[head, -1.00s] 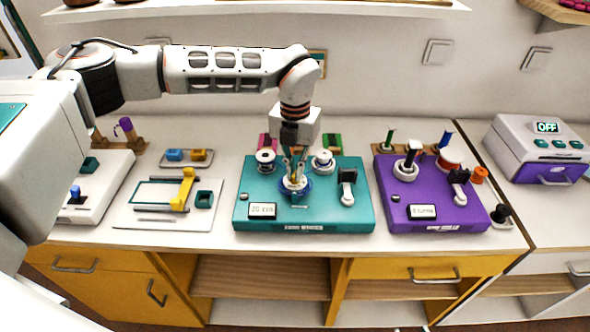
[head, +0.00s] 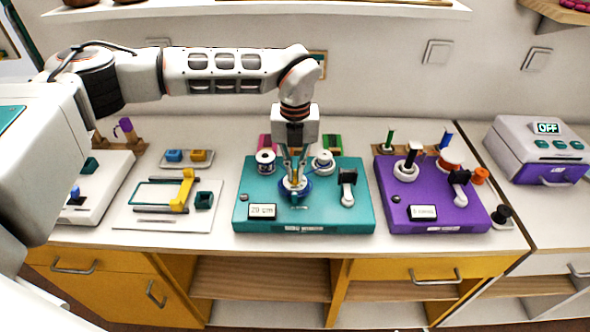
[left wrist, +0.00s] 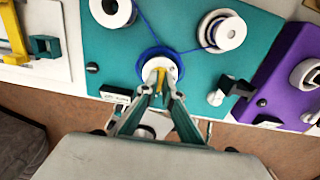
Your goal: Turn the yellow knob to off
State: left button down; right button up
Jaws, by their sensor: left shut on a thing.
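The yellow knob (head: 295,180) is a small upright piece on the white hub with blue line around it, in the middle of the teal board (head: 250,190). The knob also shows in the left wrist view (left wrist: 161,76). My left gripper (head: 296,183) points straight down over the hub and is shut on the knob, with a finger on either side. The fingers partly hide the knob and the hub, and I cannot read its setting. My right gripper is not in view.
Two white spools (head: 266,160) (head: 323,160) and a black-topped lever (head: 347,185) stand on the teal board. A small display (head: 262,211) is at its front left. A purple board (head: 430,205) is close on the right. A white tray (head: 140,208) lies to the left.

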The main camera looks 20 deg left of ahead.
aim_at(295, 174)
pick_arm(q)
jog(key=c, duration=2.2)
grip_release()
notch_tip(295, 174, up, 12)
jog(key=shift+r, duration=0.1)
